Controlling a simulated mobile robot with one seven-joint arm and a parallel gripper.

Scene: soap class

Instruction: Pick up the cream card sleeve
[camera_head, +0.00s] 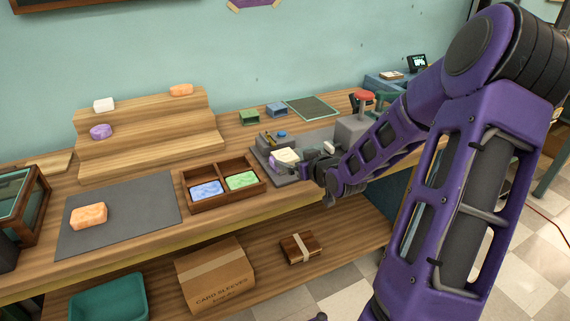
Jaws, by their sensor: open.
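A small cream piece, apparently the cream card sleeve (287,155), lies on a grey fixture (296,178) on the bench, right of the divided wooden tray. A lilac piece (275,163) shows at its lower left; I cannot tell whether the two are touching or one is inside the other. My gripper (312,168) is open, just right of the cream piece, with its arm reaching in from the right. The fingers are small and partly hidden by my wrist, and I cannot tell whether they touch the piece.
The divided wooden tray (214,205) holds blue and green soaps. An orange soap (89,216) lies on a grey mat (140,203). A stepped wooden stand (150,146) is behind. A grey press with a red knob (363,96) stands near my arm. A card sleeves box (216,276) sits below.

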